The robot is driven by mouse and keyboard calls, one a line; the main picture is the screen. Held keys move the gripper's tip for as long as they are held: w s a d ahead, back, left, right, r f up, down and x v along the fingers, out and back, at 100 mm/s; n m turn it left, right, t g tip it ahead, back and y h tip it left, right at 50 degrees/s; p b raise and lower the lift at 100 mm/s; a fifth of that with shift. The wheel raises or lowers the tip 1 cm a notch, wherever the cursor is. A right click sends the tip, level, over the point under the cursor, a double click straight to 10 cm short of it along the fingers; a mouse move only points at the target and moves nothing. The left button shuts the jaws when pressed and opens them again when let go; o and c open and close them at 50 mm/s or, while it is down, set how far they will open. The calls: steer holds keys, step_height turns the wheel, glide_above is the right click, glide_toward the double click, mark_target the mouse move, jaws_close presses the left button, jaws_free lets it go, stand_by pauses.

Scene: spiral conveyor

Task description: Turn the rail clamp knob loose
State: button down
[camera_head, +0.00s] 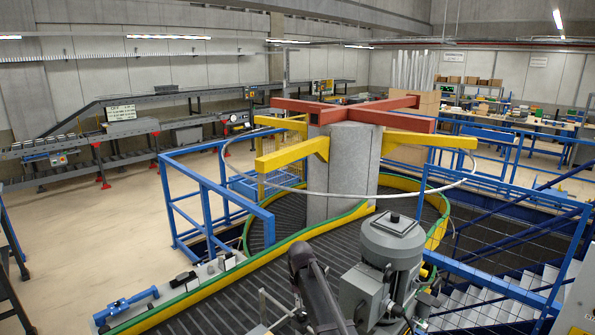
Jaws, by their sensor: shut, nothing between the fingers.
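No knob can be told for certain as the rail clamp knob at this size. Small black parts (184,279) sit on the grey ledge outside the conveyor's green-and-yellow side rail (290,240), at the lower left. A blue fitting (126,304) lies along the same ledge, nearer to me. A dark, rounded arm-like shape (312,285) rises at the bottom middle, over the conveyor; it may be my arm. I cannot make out gripper fingers in this view, nor any contact with a knob.
The dark slatted conveyor (230,304) curves around a grey column (340,170) with yellow and red beams. A grey motor (392,243) stands close at the lower right. Blue railings (205,195) border the conveyor. Stairs (490,300) lie at the right. Open floor (90,235) is left.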

mark_target(300, 315)
steer(key=shift+f, duration=0.2)
step_height(300, 315, down, 6)
steer(key=b, duration=0.6)
steer(key=shift+f+b, duration=0.25)
steer(key=shift+b, duration=0.15)
steer(key=shift+w, duration=0.3)
stand_by(0.9)
steer(key=shift+d, duration=0.8)
steer(key=shift+w+d, duration=0.3)
steer(key=shift+d, duration=0.1)
stand_by(0.6)
steer(key=shift+s+d, duration=0.25)
steer(key=shift+r, duration=0.1)
stand_by(0.5)
